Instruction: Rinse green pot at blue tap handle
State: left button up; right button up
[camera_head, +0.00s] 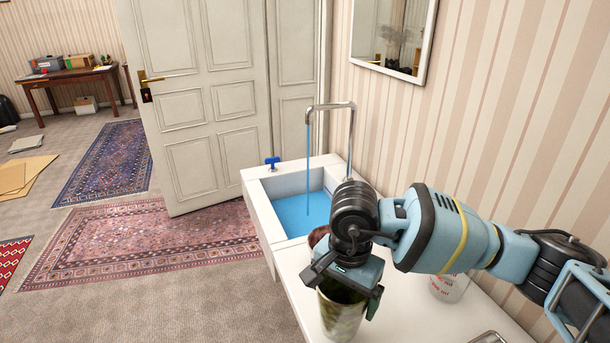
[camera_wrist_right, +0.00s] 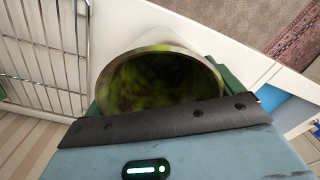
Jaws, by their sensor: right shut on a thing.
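The green pot (camera_head: 341,308) is mottled green and dark. My right gripper (camera_head: 345,285) is shut on it over the white counter, in front of the sink. In the right wrist view the pot (camera_wrist_right: 160,85) shows its open mouth, with green and brown patches inside. I cannot tell whether the pot touches the counter. The blue tap handle (camera_head: 272,163) sits on the sink's left rim. Blue water runs from the metal tap (camera_head: 331,106) into the white sink (camera_head: 264,214), which holds blue water (camera_head: 300,215). My left gripper is not in view.
A white container with red print (camera_head: 449,288) stands on the counter behind my right arm. A wire rack (camera_wrist_right: 45,50) lies on the counter in the wrist view. A brownish round thing (camera_head: 318,236) is partly hidden by the gripper. An open door (camera_head: 205,100) stands beyond the sink.

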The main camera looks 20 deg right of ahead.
aim_at(364, 312)
jog(key=s+n, duration=0.1)
jog(key=n, duration=0.2)
jog(key=s+d+n, duration=0.1)
jog(key=s+n, duration=0.1)
jog(key=n, duration=0.2)
jog(key=s+d+n, duration=0.1)
jog(key=n, duration=0.2)
jog(key=shift+s+d+f, duration=0.1)
jog(key=shift+s+f, duration=0.15)
jog(key=shift+s, duration=0.15)
jog(key=shift+w, duration=0.15)
